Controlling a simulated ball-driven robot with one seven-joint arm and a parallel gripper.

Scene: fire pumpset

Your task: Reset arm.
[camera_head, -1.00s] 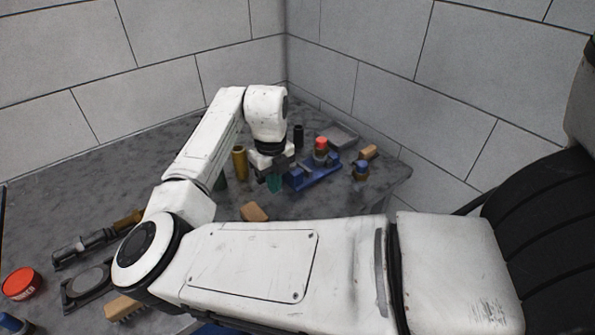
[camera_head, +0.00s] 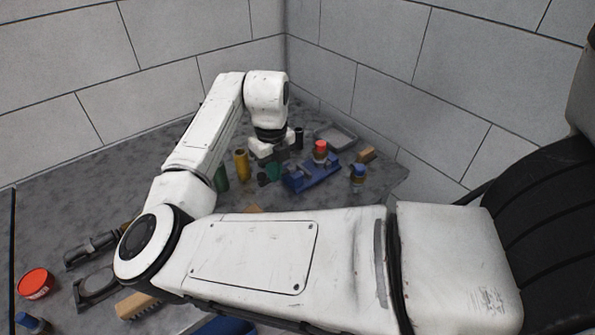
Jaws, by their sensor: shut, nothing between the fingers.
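My white arm reaches from the right across the front of a grey table (camera_head: 90,178) and bends back toward the far corner. My gripper (camera_head: 268,160) points down over the table, shut and with nothing seen held in it. The fingertips are small and partly hidden.
Yellow (camera_head: 242,165) and green (camera_head: 221,180) cylinders stand left of the gripper. A dark cylinder (camera_head: 299,138) and a grey tray (camera_head: 336,138) are behind it. Walls close the far sides.

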